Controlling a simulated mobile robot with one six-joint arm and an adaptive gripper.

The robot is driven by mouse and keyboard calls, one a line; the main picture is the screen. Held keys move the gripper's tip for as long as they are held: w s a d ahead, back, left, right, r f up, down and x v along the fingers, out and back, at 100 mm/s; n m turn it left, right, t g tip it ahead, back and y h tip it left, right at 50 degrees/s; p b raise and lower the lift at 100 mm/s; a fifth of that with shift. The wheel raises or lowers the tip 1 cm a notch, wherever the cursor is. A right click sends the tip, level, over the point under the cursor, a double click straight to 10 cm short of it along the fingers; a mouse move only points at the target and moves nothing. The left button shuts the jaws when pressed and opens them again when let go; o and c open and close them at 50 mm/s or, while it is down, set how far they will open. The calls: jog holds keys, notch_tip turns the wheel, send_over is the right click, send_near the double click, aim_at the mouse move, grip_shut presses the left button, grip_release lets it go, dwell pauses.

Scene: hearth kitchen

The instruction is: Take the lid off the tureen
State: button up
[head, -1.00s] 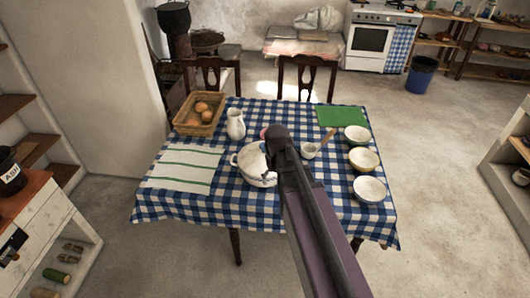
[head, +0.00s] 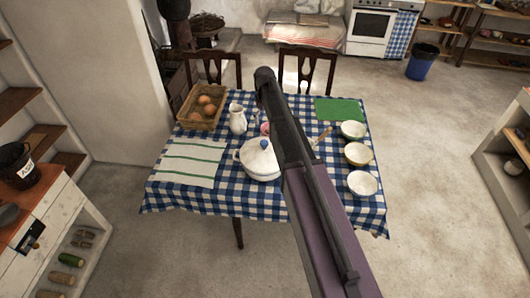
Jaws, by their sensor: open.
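The white tureen (head: 262,171) stands on the checked tablecloth near the table's front middle. Its white lid (head: 255,151) sits on it, with a blue knob (head: 263,144) on top. A handle shows on its left side; its right side is partly behind my arm. My arm reaches over the table from the lower right, its visible end beyond the tureen. The gripper itself does not show; the arm's links hide it or it lies out of sight.
Around the tureen stand a white pitcher (head: 237,119), an egg basket (head: 222,104), a striped cloth (head: 174,160), a green mat (head: 338,109) and bowls (head: 362,184) along the right. A pinkish item (head: 265,128) is partly hidden. Two chairs (head: 308,67) stand behind the table.

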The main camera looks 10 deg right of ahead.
aim_at(264, 142)
jog(key=shift+f, duration=0.15)
notch_tip(264, 142, down, 8)
jog(key=b, duration=0.8)
jog(key=shift+f+b, duration=0.2)
jog(key=shift+b, duration=0.15)
dwell(0.3)
jog(key=shift+f+b, duration=2.6)
jog(key=shift+a, duration=0.1)
grip_shut()
